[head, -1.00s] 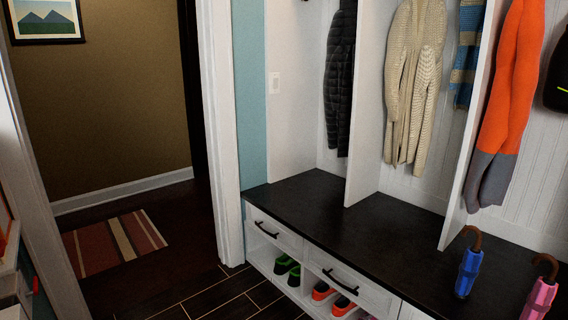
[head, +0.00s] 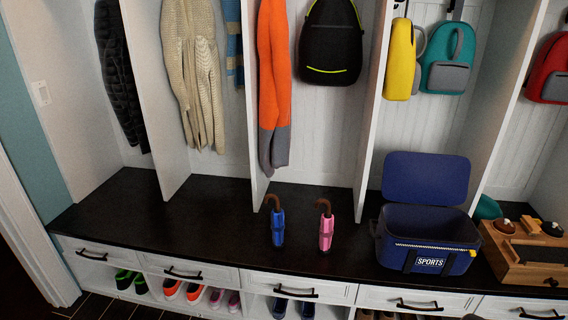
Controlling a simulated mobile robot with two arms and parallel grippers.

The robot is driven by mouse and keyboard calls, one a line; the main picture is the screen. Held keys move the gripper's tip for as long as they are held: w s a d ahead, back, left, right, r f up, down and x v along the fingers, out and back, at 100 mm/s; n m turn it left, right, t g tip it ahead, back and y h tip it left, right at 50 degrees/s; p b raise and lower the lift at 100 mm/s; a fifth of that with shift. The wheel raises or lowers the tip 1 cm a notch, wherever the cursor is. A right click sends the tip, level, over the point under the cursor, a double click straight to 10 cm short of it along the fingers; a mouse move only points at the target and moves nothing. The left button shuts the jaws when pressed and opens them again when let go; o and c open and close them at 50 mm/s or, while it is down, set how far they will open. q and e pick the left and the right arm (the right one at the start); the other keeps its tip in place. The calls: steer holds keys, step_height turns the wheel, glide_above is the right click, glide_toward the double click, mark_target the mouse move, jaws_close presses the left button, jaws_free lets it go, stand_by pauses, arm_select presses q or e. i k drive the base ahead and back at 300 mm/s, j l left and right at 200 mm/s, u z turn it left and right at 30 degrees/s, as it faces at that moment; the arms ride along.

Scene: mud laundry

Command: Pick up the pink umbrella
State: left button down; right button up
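The pink umbrella (head: 326,231) stands upright on the dark bench top (head: 170,215), with its brown curved handle at the top. A blue umbrella (head: 277,228) of the same shape stands just to its left, apart from it. Neither of my grippers shows in the head view. Nothing covers the pink umbrella.
An open blue sports cooler (head: 428,232) stands right of the pink umbrella, and a wooden box (head: 525,262) stands further right. White dividers (head: 375,110) rise behind. Coats and backpacks hang above. Drawers and shoe cubbies lie below the bench. The bench's left part is clear.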

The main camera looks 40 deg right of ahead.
mark_target(325, 230)
steer(key=z, duration=1.6)
